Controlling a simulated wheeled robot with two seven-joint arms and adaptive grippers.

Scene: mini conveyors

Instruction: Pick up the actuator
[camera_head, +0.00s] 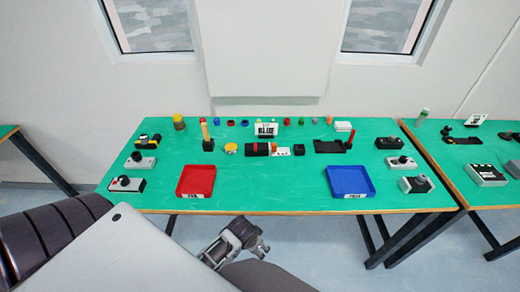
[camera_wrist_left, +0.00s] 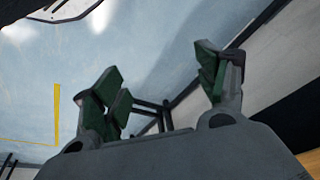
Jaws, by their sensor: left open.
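Small parts stand in rows on the green table (camera_head: 282,185) in the head view; none is clearly marked as the actuator. A black cylinder with a red band (camera_head: 257,149) lies near the middle, between a yellow round part (camera_head: 231,148) and a small white block (camera_head: 283,151). My left gripper (camera_wrist_left: 160,78) is open and empty in the left wrist view, its green-padded fingers apart over the floor. In the head view, dark jointed parts of mine show below the table's front edge, clear of the parts. My right gripper is not clearly seen.
A red tray (camera_head: 210,193) and a blue tray (camera_head: 333,192) sit along the front edge, both empty. Grey-and-black switch boxes stand at both sides. A white sign (camera_head: 266,130) stands behind the cylinder. Between the trays the tabletop is clear. Another table (camera_head: 480,190) adjoins at right.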

